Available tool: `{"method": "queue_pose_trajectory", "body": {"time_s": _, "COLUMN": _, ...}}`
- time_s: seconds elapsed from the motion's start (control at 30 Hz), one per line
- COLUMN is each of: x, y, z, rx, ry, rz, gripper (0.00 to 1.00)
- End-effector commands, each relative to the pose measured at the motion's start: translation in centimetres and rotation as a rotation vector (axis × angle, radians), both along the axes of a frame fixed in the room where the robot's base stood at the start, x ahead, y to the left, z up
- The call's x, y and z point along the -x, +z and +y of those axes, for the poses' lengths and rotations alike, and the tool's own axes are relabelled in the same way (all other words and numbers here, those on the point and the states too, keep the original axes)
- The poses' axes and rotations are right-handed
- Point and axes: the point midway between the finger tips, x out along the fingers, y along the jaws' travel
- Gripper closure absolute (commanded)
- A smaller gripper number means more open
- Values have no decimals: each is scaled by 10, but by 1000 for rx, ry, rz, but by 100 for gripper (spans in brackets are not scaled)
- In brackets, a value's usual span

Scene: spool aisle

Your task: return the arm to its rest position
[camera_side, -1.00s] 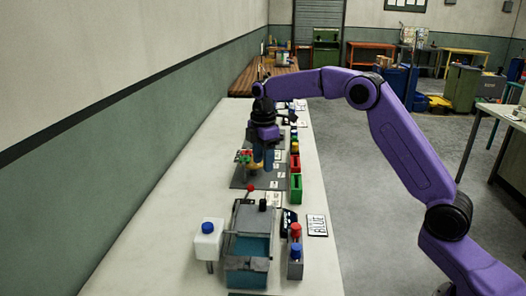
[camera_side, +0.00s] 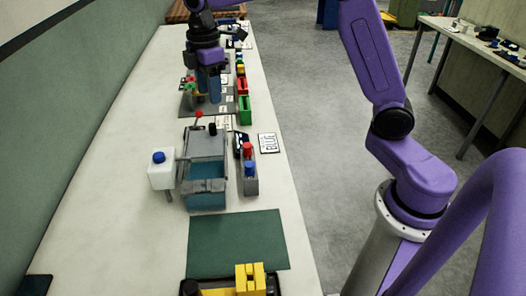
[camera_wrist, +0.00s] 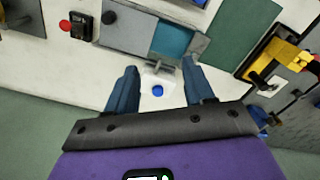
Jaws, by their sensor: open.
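My gripper (camera_side: 208,88) hangs from my purple arm over the far part of the long white bench, above a dark grey board (camera_side: 190,107). In the wrist view its two blue fingers (camera_wrist: 159,68) are spread apart with nothing held between them. A white container with a blue cap (camera_wrist: 157,90) shows in the gap between them, lower down on the bench. The same container (camera_side: 161,176) stands at the left in the side view. No marker of a rest position is seen.
A grey and teal bin (camera_side: 206,190) stands mid-bench, with a grey block holding red and blue caps (camera_side: 250,178) beside it. A green mat (camera_side: 238,243) and a yellow part (camera_side: 250,280) lie nearer. Green and red bins (camera_side: 245,108) stand right of the board. The bench front is partly clear.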

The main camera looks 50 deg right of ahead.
Motion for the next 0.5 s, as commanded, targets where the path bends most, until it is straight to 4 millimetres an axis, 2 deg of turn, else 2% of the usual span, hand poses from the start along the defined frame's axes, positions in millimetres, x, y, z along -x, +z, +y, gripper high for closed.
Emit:
{"method": "queue_pose_trajectory", "body": {"time_s": 0.03, "x": 23, "y": 3, "z": 9, "rx": -1, "ry": -5, "rz": -2, "gripper": 47}}
{"method": "queue_pose_trajectory", "body": {"time_s": 0.23, "x": 110, "y": 2, "z": 29, "rx": -8, "ry": -59, "rz": -6, "gripper": 47}}
{"method": "queue_pose_trajectory", "body": {"time_s": 0.37, "x": 169, "y": -4, "z": 28, "rx": -12, "ry": -93, "rz": -7, "gripper": 47}}
{"method": "queue_pose_trajectory", "body": {"time_s": 0.5, "x": 230, "y": -15, "z": 16, "rx": -18, "ry": -130, "rz": -6, "gripper": 47}}
